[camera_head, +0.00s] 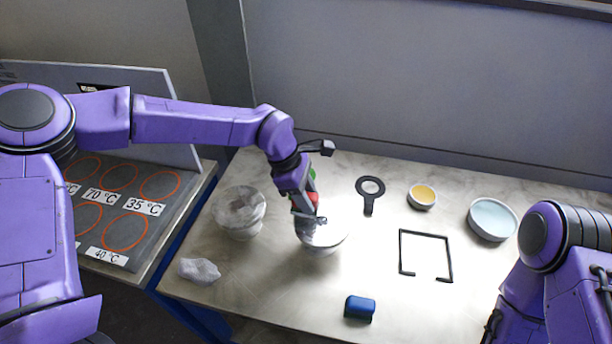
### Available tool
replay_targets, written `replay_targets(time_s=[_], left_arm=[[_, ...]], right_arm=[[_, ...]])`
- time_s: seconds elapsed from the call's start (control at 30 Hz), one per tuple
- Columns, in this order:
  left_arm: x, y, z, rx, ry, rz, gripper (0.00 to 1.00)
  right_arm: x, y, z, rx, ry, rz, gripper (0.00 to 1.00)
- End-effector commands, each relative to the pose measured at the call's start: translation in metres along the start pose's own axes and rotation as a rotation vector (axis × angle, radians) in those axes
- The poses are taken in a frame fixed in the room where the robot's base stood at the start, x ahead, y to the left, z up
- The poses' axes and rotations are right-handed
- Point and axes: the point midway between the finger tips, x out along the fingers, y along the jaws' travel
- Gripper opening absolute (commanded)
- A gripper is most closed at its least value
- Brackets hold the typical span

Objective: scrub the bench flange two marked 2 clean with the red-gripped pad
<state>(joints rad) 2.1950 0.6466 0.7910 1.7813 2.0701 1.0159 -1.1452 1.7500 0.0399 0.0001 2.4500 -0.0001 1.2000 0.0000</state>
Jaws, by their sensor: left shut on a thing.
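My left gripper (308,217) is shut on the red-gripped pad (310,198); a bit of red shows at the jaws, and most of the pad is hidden. It is over a pale flanged vessel (325,243) on the bench, at the vessel's top. Whether the pad touches the flange cannot be told. A second flanged vessel (240,212) stands to the left, with a greyish, smeared-looking top. No number mark is readable on either vessel. A patch of green shows beside the red. My right arm is at the lower right, and its gripper cannot be made out.
A crumpled pale cloth (199,270) lies at the front left, a blue block (360,308) at the front. A black ring with handle (368,206), yellow dish (422,196), pale blue dish (492,219) and black open frame (401,250) lie right. A marked hot-plate panel (110,225) stands left.

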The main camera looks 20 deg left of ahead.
Motion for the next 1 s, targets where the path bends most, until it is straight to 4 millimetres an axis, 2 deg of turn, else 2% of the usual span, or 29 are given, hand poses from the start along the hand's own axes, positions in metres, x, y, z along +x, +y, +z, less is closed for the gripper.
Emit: replay_targets(time_s=[0.03, 0.53, 1.0], left_arm=[[-0.008, -0.001, 0.003, -0.002, -0.001, -0.002, 0.1], [-0.05, -0.001, 0.017, -0.008, -0.001, 0.002, 0.1], [-0.052, -0.001, 0.018, -0.008, -0.001, 0.003, 0.1]], right_arm=[[-0.007, 0.001, -0.003, 0.0, 0.0, 0.0, 0.43], [-0.042, 0.004, -0.017, 0.0, 0.0, 0.0, 0.43], [-0.043, 0.004, -0.018, 0.0, 0.0, 0.0, 0.43]])
